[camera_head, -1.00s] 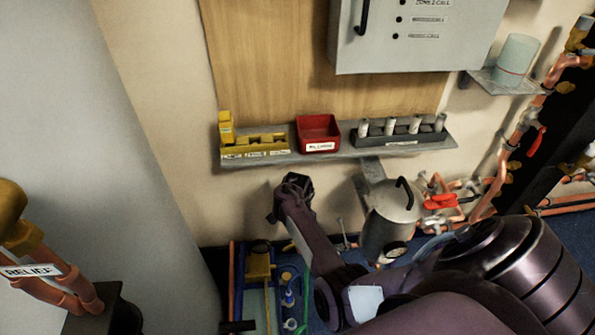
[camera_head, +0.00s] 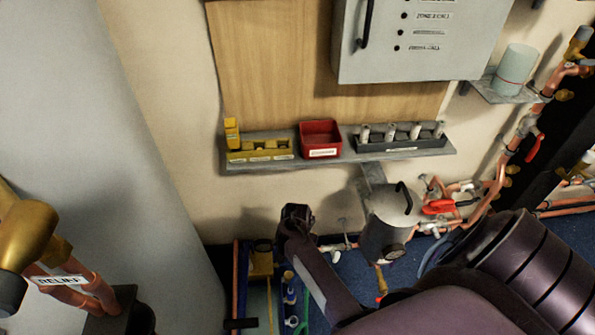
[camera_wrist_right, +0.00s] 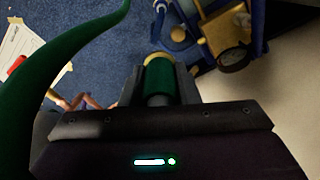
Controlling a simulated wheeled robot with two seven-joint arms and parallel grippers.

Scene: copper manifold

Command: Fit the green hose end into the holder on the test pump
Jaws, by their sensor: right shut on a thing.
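My right gripper (camera_head: 297,212) is below the wall shelf in the head view, above the test pump area. In the right wrist view its fingers (camera_wrist_right: 158,84) are shut on the green hose end (camera_wrist_right: 158,77), which has a brass-coloured ring at its tip. The green hose (camera_wrist_right: 62,62) curves up along the left of that view. The blue test pump with a yellow block (camera_wrist_right: 228,32) and a dark wheel is ahead, apart from the hose end. In the head view the pump's yellow block (camera_head: 261,264) shows at the bottom. I cannot clearly make out the holder. My left gripper is out of view.
A grey shelf (camera_head: 400,155) carries yellow blocks, a red bin (camera_head: 320,139) and a dark rack. A pipe labelled relief (camera_head: 62,281) is at left.

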